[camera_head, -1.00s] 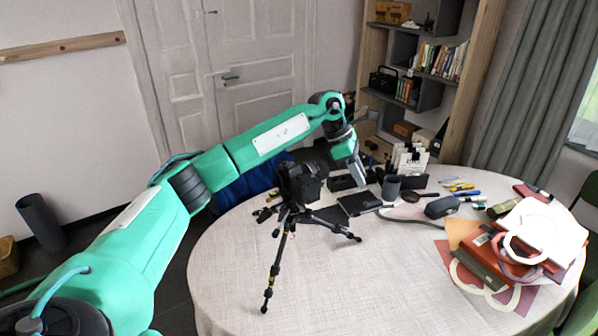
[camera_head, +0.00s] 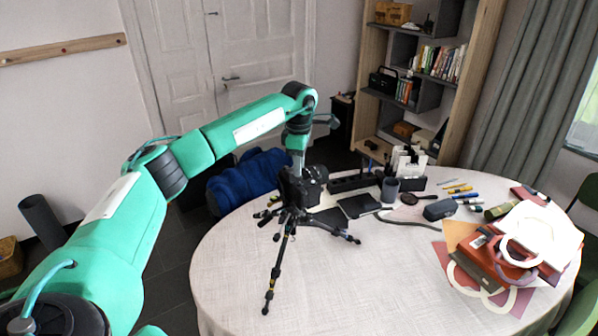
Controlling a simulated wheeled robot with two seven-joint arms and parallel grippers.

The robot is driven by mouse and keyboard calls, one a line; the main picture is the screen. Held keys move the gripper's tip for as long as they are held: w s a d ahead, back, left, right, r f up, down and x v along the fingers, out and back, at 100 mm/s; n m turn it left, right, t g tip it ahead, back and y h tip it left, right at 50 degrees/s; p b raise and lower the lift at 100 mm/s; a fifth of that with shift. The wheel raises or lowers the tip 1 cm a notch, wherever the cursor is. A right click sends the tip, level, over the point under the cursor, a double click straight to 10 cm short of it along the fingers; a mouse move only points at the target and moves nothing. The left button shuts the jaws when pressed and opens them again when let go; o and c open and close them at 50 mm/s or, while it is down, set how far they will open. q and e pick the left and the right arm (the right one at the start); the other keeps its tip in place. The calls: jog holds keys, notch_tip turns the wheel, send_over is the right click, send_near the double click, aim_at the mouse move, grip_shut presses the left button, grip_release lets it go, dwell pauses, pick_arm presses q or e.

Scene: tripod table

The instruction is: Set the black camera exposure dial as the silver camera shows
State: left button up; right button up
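A black camera (camera_head: 303,186) is mounted on a small black tripod (camera_head: 282,243) that stands on the round table. Its exposure dial is too small to make out. My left gripper (camera_head: 296,170) points down at the top of the black camera, at or just above it. Its fingers are close to the camera and I cannot tell whether they touch it or how far apart they are. No silver camera can be made out in this view. My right gripper is not in view.
The round table (camera_head: 340,290) has a clear front part. Bags and books (camera_head: 505,255) crowd the right side. A blue bundle (camera_head: 245,178) is behind the table.

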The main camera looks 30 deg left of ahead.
aim_at(299, 183)
pick_arm(q)
jog(key=shift+f+p, duration=0.6)
jog(key=shift+f, duration=1.7)
jog(key=shift+c, duration=0.3)
grip_shut()
jog(key=shift+n, duration=0.3)
jog(key=n+b, duration=0.1)
jog(key=n, duration=0.1)
jog(key=shift+n+b, duration=0.3)
jog(key=shift+b, duration=0.1)
jog(key=shift+n+b, duration=0.75)
jog(key=shift+n, duration=1.45)
